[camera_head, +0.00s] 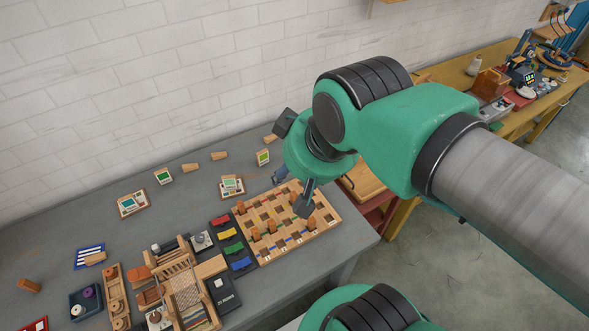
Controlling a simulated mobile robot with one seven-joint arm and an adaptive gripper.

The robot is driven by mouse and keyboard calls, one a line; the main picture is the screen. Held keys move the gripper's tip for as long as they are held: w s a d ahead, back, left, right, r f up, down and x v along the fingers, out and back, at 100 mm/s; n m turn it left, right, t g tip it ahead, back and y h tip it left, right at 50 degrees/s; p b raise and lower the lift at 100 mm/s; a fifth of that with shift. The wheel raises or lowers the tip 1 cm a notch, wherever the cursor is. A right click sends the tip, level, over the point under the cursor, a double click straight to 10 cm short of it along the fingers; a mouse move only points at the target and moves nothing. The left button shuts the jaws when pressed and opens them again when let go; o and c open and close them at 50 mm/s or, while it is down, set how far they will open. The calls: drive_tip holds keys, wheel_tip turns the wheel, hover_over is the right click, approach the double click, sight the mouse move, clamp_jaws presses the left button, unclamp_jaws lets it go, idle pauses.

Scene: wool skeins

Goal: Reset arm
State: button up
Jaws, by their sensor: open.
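My gripper (296,192) hangs from the green wrist at the upper middle of the head view, above the far right part of the grey table (330,262). Its dark fingers point down and are open, with nothing visible between them. One finger shows clearly in front of the wooden pegboard (318,221); the other is mostly hidden. I cannot tell the exact height of the fingers over the board. My arm reaches in from the right edge.
Wooden pegs stand on the pegboard. Coloured clips (233,248), a small wooden loom (180,285) and a blue tray (86,301) lie to its left. A white brick wall (120,90) stands behind. A wooden bench (515,118) with tools is at the upper right.

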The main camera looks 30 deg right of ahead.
drive_tip(key=shift+f, duration=0.1)
drive_tip(key=shift+f+b, duration=1.2)
drive_tip(key=shift+b, duration=0.1)
idle(0.5)
